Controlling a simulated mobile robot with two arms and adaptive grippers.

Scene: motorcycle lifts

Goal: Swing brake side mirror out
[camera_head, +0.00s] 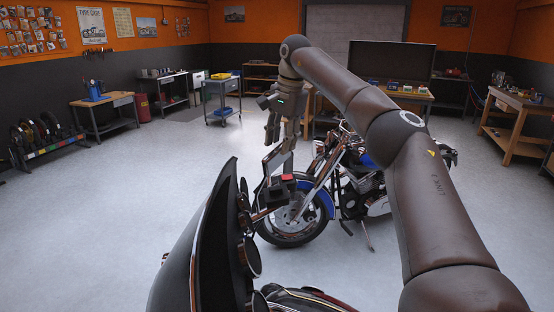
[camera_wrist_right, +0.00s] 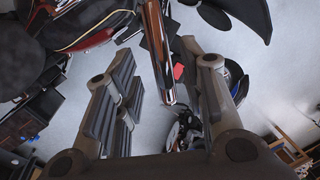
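The near motorcycle (camera_head: 205,240) shows a tall black front fairing at the lower middle of the head view. A shiny bar (camera_head: 262,213) sticks out from it to the right, with a black and red fitting (camera_head: 281,188) near its end. I cannot clearly pick out the brake side mirror. My right gripper (camera_head: 275,150) points down just above this fitting. In the right wrist view my right gripper (camera_wrist_right: 165,75) has its fingers wide apart, with a long shiny bar (camera_wrist_right: 157,45) between them; no finger visibly grips it. My left gripper is out of view.
A second motorcycle (camera_head: 325,190) with a blue fender stands behind the fitting. Workbenches (camera_head: 105,108) and a blue cart (camera_head: 221,98) stand along the left and back. My right arm covers much of the right side. Open floor (camera_head: 110,200) lies to the left.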

